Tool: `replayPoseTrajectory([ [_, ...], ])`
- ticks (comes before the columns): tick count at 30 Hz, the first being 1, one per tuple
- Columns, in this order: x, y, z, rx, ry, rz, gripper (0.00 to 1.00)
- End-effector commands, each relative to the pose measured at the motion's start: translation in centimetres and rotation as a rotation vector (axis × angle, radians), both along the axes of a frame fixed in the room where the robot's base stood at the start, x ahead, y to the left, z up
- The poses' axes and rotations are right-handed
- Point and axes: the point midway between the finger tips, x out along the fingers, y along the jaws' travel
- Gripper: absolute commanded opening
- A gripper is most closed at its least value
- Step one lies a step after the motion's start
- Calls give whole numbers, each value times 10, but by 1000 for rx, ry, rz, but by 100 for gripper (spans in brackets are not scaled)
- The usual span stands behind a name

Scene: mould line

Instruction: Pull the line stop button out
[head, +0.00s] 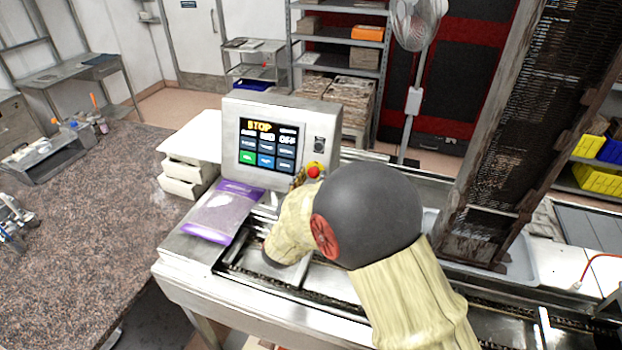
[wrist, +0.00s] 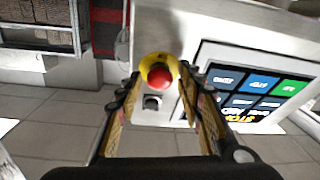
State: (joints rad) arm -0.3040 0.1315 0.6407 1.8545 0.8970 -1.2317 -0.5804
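The line stop button is a red mushroom head (head: 313,172) on a yellow surround at the lower right of the grey control panel (head: 230,135). In the wrist view the red button (wrist: 160,78) sits at the upper middle, with the panel face upside down. My gripper (wrist: 158,92) is open. Its two yellow fingers lie left and right of the button, with visible gaps and no clear contact. In the head view my arm comes from the lower right, and the gripper is mostly hidden behind it. The panel screen (head: 267,146) reads STOP at the top.
A purple-edged bag (head: 222,212) lies on the bench below the panel. A dark key switch or knob (wrist: 152,102) sits beside the button. A tall dark rack (head: 505,130) stands on the line at right. White drawers (head: 183,178) stand left of the panel.

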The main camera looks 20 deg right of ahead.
Motion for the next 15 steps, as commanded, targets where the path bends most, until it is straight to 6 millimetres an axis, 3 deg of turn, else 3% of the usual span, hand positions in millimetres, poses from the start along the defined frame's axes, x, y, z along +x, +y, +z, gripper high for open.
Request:
replayPoseTrajectory([
  [15,0,0,0,0,0,0,6],
])
